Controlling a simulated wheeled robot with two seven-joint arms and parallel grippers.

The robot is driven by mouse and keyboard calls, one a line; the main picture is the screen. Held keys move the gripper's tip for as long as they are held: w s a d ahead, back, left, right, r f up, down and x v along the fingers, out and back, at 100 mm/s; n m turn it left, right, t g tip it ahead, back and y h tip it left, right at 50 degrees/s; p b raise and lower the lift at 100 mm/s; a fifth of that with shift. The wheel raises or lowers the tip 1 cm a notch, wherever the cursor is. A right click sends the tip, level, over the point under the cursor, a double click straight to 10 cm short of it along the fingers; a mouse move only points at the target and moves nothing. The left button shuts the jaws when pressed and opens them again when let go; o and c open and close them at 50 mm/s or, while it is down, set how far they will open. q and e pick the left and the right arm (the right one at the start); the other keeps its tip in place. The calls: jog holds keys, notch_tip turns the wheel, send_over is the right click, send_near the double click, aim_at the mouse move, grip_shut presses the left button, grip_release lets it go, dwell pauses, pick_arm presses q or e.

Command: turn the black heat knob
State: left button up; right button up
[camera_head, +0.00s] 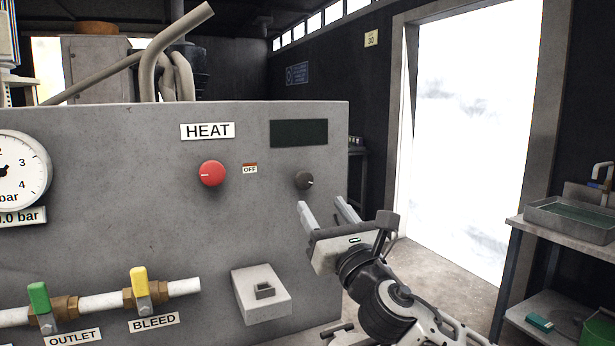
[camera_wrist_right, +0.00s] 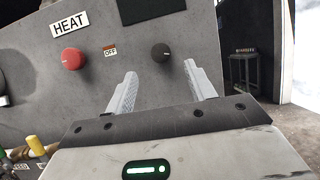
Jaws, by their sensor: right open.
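The black heat knob (camera_head: 304,180) is a small dark round dial on the grey panel, below a dark display and right of the red knob. It also shows in the right wrist view (camera_wrist_right: 161,52), ahead of and between the two fingers. My right gripper (camera_head: 322,207) is open and empty, with its fingertips just below and in front of the black knob. In the right wrist view the right gripper (camera_wrist_right: 160,76) has a clear gap between its fingers, and neither finger appears to hold the knob. My left gripper is not in view.
A red knob (camera_head: 212,173) sits under the HEAT label (camera_head: 208,131), beside an OFF tag (camera_head: 250,169). A pale box (camera_head: 262,293) juts out from the panel below. Green (camera_head: 39,298) and yellow (camera_head: 139,282) valve handles stand at lower left. A sink bench (camera_head: 570,228) is at right.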

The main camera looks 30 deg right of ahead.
aim_at(306, 180)
jog(key=p+x, duration=0.1)
jog(key=x, duration=0.7)
jog(key=shift+c, duration=0.3)
jog(key=c, duration=0.9)
